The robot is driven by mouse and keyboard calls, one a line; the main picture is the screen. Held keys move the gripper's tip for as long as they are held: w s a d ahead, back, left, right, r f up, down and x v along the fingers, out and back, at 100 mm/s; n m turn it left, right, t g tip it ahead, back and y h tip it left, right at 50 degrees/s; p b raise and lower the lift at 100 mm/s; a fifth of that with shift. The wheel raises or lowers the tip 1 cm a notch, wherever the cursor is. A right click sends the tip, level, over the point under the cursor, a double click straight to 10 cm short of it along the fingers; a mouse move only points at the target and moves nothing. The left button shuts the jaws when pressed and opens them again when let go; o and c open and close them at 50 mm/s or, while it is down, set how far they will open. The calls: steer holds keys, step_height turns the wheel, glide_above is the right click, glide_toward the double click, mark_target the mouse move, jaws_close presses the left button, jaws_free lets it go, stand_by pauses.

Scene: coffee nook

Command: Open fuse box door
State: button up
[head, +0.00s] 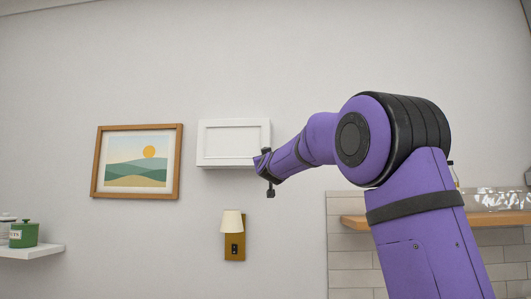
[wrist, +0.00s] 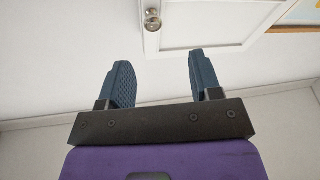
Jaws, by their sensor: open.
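The white fuse box (head: 232,142) is mounted on the wall in the head view, with its framed front door facing me and shut. In the wrist view, the fuse box door (wrist: 205,22) shows at the top, with a round metal knob (wrist: 152,20) near its edge. My gripper (wrist: 156,78) is open and empty, its two blue textured fingers apart. The knob lies beyond the fingertips, between them in the picture and not touched. In the head view, my arm's end is at the lower right corner of the fuse box and hides that corner.
A framed landscape picture (head: 138,163) hangs left of the fuse box. A wall lamp (head: 233,225) is below it. A white shelf with a green canister (head: 24,234) is at far left. A wooden shelf (head: 490,219) is at right. The wall above is bare.

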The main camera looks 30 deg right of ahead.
steer(key=w+d+r+h, duration=0.2)
steer(key=w+d+r, duration=0.3)
steer(key=w, duration=0.5)
steer(key=shift+w+d+r+m, duration=0.2)
steer(key=shift+w+d+m, duration=0.1)
steer(key=shift+w+d, duration=0.1)
jaws_close()
steer(key=shift+s+a, duration=0.1)
steer(key=shift+a, duration=0.05)
